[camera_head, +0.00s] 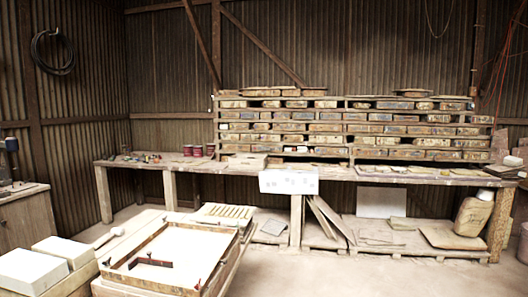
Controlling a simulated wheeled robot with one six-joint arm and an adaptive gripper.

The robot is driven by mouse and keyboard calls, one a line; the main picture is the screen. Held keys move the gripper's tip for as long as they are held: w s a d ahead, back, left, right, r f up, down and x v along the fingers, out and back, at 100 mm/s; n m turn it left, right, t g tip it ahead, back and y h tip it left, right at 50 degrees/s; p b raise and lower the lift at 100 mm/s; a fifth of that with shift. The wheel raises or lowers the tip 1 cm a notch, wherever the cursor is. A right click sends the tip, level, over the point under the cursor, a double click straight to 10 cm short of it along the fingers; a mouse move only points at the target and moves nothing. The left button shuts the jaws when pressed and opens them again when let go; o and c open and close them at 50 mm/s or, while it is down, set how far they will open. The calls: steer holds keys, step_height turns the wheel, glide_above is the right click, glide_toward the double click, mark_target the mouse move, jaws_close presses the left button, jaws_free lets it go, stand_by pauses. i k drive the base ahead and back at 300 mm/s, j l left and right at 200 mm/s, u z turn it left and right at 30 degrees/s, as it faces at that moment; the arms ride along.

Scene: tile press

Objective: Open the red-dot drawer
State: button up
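No red dot can be made out on any drawer front in the head view. A wide rack (350,117) of low stacked slots, packed with tan and brown blocks or drawer fronts, stands on the long workbench at the back. At front left, a wooden frame (125,255) around a pale flat surface sits on a low stand. A dark reddish bar (150,262) lies on that surface, and small dark upright pieces show at the frame's edges. I cannot tell whether any of these is a drawer. My gripper is not in view.
White blocks (32,270) stand left of the frame. The workbench (440,176) holds dark red cans (192,150); a white sheet (289,182) hangs at its front. Boards (330,222) lean beneath it, and a tan sack (472,217) stands at right. The floor (370,277) at front right is clear.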

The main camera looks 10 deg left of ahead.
mark_target(255, 147)
steer(key=i+u, duration=0.2)
steer(key=i, duration=2.7)
steer(key=i+z, duration=0.1)
steer(key=i, duration=1.2)
steer(key=i+j, duration=0.15)
steer(key=i, duration=1.1)
steer(key=i+j, duration=0.1)
steer(key=i, duration=1.15)
